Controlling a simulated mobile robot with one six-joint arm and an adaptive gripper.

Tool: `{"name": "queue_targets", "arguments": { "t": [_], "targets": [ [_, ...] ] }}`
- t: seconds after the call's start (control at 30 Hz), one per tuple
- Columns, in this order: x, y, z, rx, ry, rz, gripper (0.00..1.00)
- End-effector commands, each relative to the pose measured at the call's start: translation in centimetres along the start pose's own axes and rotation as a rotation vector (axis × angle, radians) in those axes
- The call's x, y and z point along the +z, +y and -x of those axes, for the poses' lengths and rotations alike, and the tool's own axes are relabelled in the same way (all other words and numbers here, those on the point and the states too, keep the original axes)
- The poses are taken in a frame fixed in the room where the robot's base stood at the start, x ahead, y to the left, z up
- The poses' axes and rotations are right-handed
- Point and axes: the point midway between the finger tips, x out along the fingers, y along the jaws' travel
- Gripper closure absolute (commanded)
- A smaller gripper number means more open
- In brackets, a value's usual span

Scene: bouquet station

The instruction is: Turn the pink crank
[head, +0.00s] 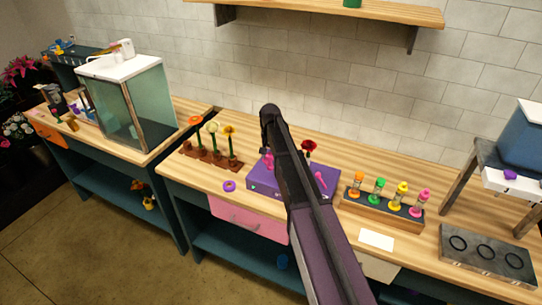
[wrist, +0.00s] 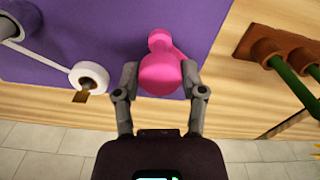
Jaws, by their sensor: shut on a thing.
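The pink crank (wrist: 163,72) has a bulbous knob on an arm and sits on a purple box (wrist: 215,20). In the head view the pink crank (head: 268,158) shows at the left part of the purple box (head: 262,185), just left of my arm. In the wrist view my gripper (wrist: 161,80) has one finger on each side of the knob and is shut on it. In the head view my arm hides the gripper fingers and the middle of the box.
A brown rack (head: 205,160) with several flowers stands left of the box. A wooden holder (head: 382,212) with several colourful bottles stands to the right. A purple ring (head: 229,185) lies near the front edge. A white spool (wrist: 90,76) shows in the wrist view.

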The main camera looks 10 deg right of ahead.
Motion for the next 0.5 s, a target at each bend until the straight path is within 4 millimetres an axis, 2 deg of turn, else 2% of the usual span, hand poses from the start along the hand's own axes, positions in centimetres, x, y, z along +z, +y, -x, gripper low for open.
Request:
{"name": "queue_targets", "arguments": {
  "t": [0.03,0.13,0.5],
  "targets": [
    [0.12,0.14,-0.04,0.003,-0.002,0.0,0.41],
    [0.1,0.13,-0.04,0.002,-0.002,0.0,0.12],
    [0.03,0.05,-0.01,0.001,0.0,0.001,0.12]
  ]
}}
